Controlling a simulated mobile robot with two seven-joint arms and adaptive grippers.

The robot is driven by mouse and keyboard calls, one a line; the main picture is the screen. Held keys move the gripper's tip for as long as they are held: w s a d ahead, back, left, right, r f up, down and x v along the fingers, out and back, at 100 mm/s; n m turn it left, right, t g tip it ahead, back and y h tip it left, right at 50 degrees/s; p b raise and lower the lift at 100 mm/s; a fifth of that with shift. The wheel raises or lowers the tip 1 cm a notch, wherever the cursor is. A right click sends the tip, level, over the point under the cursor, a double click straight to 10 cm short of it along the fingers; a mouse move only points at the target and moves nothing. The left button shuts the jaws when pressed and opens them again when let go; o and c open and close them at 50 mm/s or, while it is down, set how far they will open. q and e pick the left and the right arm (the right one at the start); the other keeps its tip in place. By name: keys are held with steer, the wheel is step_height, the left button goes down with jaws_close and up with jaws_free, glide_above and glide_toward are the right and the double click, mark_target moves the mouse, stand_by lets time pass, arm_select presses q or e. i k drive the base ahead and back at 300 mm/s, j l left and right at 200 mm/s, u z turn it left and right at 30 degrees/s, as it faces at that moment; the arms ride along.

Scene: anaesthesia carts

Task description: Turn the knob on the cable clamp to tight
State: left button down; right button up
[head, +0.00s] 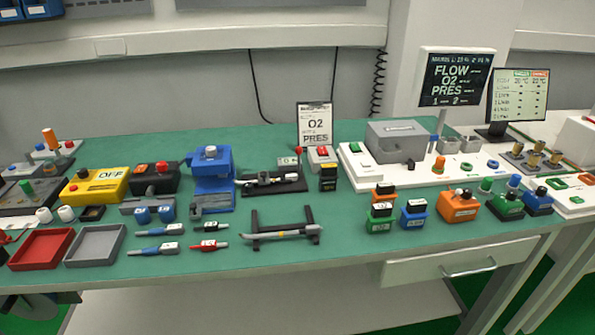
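A blue upright device (213,178) stands left of centre on the green bench top. It has a pale round knob (210,152) on top and looks most like the cable clamp, but no label on it is readable. I cannot tell how far the knob is turned. A black fixture (290,185) with a pale bar lies just to its right and could also be a clamp. Neither of my grippers shows in the head view, and nothing is seen touching these devices.
A yellow box marked OFF (98,186) and a dark box with a red button (155,178) stand left. Red (40,248) and grey (95,245) trays lie front left. Pen-like tools (155,249) and a black stand (283,230) lie in front. Bare bench (350,245) shows front centre.

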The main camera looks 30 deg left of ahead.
mark_target(249, 188)
steer(key=u, duration=1.25)
